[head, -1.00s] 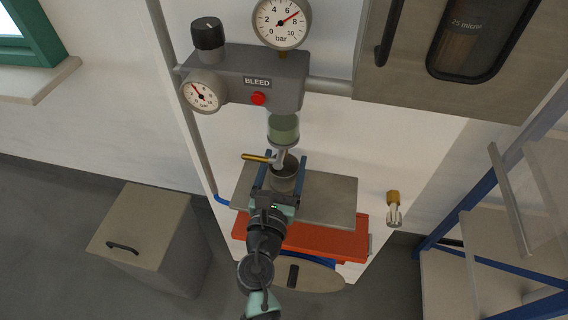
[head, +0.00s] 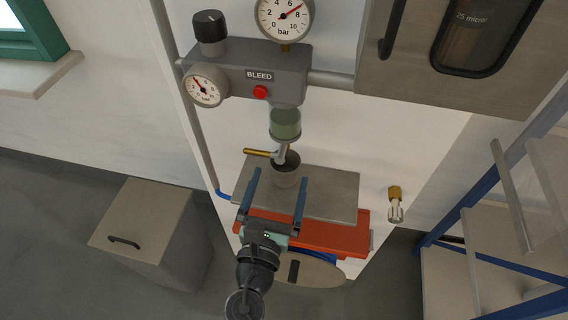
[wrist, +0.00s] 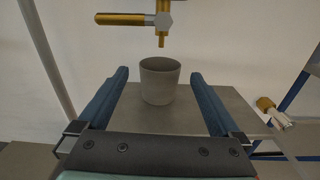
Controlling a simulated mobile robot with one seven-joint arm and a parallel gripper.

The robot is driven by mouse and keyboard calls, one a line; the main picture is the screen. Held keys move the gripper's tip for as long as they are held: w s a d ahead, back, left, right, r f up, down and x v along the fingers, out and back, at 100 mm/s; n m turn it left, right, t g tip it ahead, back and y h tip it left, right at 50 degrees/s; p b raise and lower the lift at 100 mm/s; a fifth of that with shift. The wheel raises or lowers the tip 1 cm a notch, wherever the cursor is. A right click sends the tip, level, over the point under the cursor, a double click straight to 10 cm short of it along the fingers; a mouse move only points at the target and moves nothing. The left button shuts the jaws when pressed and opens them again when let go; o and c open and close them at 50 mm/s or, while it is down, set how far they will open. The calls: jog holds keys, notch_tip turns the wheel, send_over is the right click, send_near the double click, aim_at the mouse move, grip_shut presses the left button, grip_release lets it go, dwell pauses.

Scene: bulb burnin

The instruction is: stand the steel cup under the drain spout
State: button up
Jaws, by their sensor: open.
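The steel cup (head: 286,173) stands upright on the grey shelf (head: 335,192), below the drain spout (head: 282,153). In the wrist view the cup (wrist: 160,82) stands on the shelf with its mouth up, and the brass spout tip (wrist: 161,38) hangs above it. In the head view the spout's end overlaps the cup's mouth. My gripper (head: 278,182) is open, with its blue fingers pointing at the cup. In the wrist view the cup is beyond the fingertips (wrist: 160,76), apart from both.
A brass lever (head: 257,154) sticks out left of the spout, under the green bowl (head: 285,124). A red tray (head: 330,238) lies below the shelf. A brass fitting (head: 395,205) is on the wall at right. The shelf's right side is bare.

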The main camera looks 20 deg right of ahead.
jog(key=v, duration=0.5)
jog(key=shift+s+a, duration=0.15)
jog(key=shift+s, duration=0.1)
